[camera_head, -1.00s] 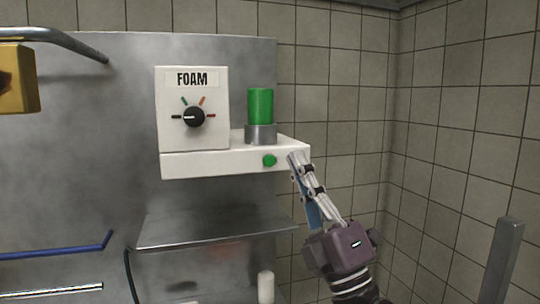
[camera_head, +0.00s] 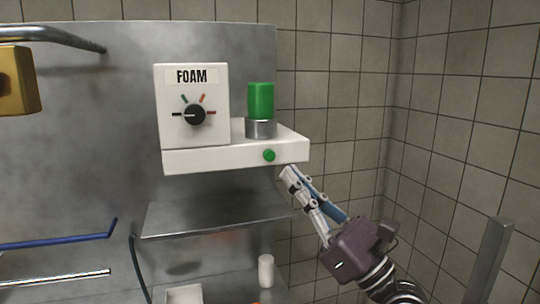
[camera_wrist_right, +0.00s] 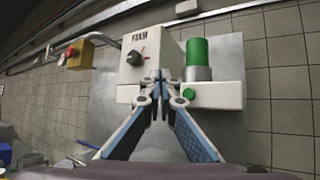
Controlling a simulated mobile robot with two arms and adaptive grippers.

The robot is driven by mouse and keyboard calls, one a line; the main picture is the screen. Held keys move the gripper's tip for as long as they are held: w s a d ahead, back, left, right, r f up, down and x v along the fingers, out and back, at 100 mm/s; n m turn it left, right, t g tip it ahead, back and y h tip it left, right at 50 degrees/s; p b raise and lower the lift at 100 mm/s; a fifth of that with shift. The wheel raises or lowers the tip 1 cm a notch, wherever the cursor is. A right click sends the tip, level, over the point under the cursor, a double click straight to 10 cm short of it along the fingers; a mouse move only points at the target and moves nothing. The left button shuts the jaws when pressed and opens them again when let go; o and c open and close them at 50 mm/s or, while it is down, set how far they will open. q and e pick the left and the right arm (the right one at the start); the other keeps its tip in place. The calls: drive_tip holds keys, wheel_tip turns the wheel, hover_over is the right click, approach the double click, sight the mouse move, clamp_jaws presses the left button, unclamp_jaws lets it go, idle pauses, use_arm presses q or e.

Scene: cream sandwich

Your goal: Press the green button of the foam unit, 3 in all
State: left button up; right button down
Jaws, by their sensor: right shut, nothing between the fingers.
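The white foam unit (camera_head: 215,158) is fixed to the metal panel, with a dial (camera_head: 194,114) on its upright box under the word FOAM. Its small green button (camera_head: 268,155) is on the front face of the ledge, near the right end. The button also shows in the right wrist view (camera_wrist_right: 189,93). My right gripper (camera_head: 287,172) is shut and empty, its tips just below and right of the button and apart from it in the picture. In the right wrist view the closed fingertips (camera_wrist_right: 159,78) appear left of the button. My left gripper is not in view.
A green cylinder (camera_head: 260,100) stands in a grey holder (camera_head: 261,128) on the ledge. A metal shelf (camera_head: 215,214) lies below the unit, with a small white cylinder (camera_head: 265,270) lower down. A yellow box (camera_head: 18,80) is at left. Tiled wall is at right.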

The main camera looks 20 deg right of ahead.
sight(269, 155)
drive_tip(key=shift+w+a+b, duration=0.15)
drive_tip(key=shift+w+b, duration=1.85)
drive_tip(key=shift+w, duration=2.4)
drive_tip(key=shift+w, duration=0.45)
